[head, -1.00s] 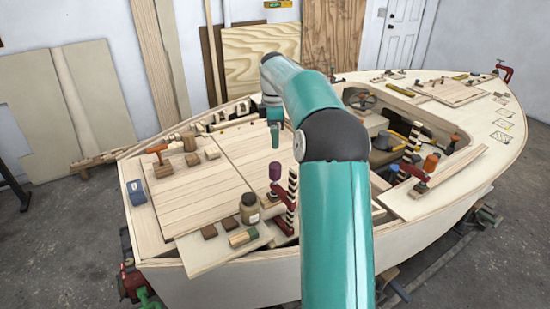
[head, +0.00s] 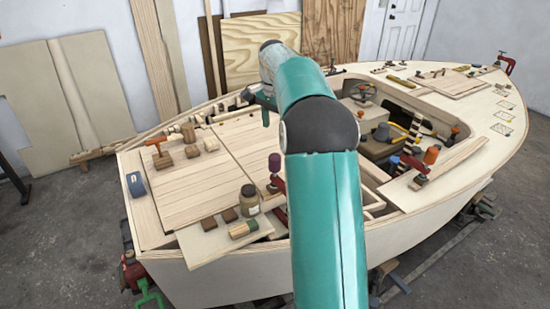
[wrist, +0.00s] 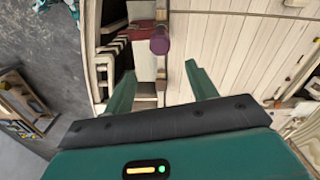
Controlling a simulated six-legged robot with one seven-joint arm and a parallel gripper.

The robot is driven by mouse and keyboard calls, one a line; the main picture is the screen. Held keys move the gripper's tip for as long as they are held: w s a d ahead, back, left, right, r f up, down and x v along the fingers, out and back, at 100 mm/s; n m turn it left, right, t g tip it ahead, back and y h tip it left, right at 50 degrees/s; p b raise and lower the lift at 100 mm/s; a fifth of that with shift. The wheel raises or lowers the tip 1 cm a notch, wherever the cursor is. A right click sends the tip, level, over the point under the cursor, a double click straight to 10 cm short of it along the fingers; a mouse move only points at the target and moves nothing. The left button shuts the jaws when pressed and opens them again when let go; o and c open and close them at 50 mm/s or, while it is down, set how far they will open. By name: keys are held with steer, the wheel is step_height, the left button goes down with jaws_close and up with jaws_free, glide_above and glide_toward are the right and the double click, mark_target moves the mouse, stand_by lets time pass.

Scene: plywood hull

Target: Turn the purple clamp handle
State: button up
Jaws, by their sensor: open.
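The purple clamp handle (head: 274,163) stands upright on a red clamp at the near edge of the pale wooden deck, just left of my arm in the head view. My arm hides part of the clamp. In the wrist view the purple handle (wrist: 160,45) lies ahead of my fingertips, roughly in line with the gap between them, with the red clamp body (wrist: 143,32) beside it. My gripper (wrist: 160,70) is open and its gap is empty. In the head view it hangs over the deck, beyond the handle, and nothing shows it touching the handle.
An orange-handled clamp (head: 431,156) stands at the right, by the cockpit opening. The middle of the deck panel is clear.

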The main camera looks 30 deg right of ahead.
mark_target(275, 156)
step_height(275, 156, down, 13)
steer(key=m, duration=1.2)
steer(key=shift+d+f+m, duration=0.1)
steer(key=shift+d+m, duration=0.05)
steer(key=shift+m, duration=0.15)
steer(key=c, duration=1)
